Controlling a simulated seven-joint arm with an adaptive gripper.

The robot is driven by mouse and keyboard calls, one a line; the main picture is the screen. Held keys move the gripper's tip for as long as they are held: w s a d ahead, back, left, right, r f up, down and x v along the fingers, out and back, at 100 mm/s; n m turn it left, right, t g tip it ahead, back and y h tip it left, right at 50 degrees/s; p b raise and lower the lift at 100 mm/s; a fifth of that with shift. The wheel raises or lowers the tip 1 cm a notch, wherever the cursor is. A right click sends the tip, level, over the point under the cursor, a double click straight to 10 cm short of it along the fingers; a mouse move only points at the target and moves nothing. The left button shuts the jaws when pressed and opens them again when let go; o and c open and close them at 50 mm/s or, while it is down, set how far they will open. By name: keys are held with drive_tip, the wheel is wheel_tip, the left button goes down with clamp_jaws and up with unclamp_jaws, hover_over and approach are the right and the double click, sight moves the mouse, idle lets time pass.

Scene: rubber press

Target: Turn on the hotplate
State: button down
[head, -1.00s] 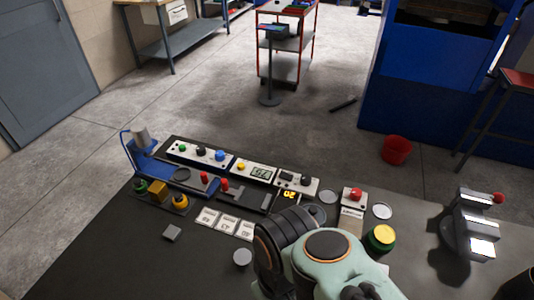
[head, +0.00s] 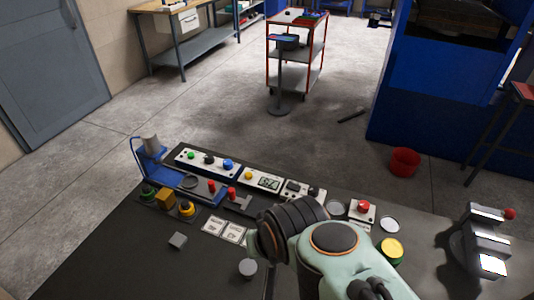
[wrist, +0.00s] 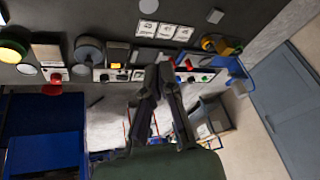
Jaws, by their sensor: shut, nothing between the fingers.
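My gripper (wrist: 158,75) is shut and empty in the wrist view, pointing down towards the row of control boxes. In the head view my arm hides its fingertips. A grey round plate (wrist: 88,48), perhaps the hotplate, stands left of the fingers in the wrist view. I cannot tell for sure which device is the hotplate. A white box with a dark display and a black knob (head: 313,191) is just behind my arm in the head view. Which control the fingers are nearest, and whether they touch it, is unclear.
A box with a red button (head: 363,206) and a yellow button (head: 391,249) are right of my arm. A green, black and blue button box (head: 207,162), a blue press stand (head: 149,160) and white cards (head: 223,228) are left.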

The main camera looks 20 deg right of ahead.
drive_tip(key=w+d+r+m+t+h, duration=0.25)
drive_tip(key=w+d, duration=0.25)
drive_tip(key=w, duration=0.5)
drive_tip(key=w+d+r+m+t+h, duration=0.1)
drive_tip(key=w+d+m+t+h, duration=0.25)
drive_tip(key=w, duration=0.65)
drive_tip(key=w+d+f+g, duration=0.1)
drive_tip(key=d+f, duration=0.3)
drive_tip(key=f, duration=0.4)
drive_tip(key=w+d+f+m+g, duration=0.1)
drive_tip(key=w+d+f+g, duration=0.1)
drive_tip(key=d+f, duration=0.3)
wheel_tip(320, 180, down, 4)
drive_tip(key=shift+w+f+g, duration=0.1)
drive_tip(key=shift+w+g, duration=0.15)
drive_tip(key=shift+g, duration=0.15)
drive_tip(key=shift+d, duration=0.1)
hover_over(290, 182)
drive_tip(key=s+a, duration=0.1)
drive_tip(key=s, duration=0.2)
wheel_tip(290, 182, down, 7)
drive_tip(key=shift+w+r, duration=0.1)
drive_tip(key=shift+r, duration=0.05)
drive_tip(key=f, duration=0.3)
drive_tip(key=shift+w+a+f, duration=0.15)
drive_tip(key=shift+w+f, duration=0.05)
drive_tip(key=shift+w, duration=0.15)
drive_tip(key=shift+f, duration=0.45)
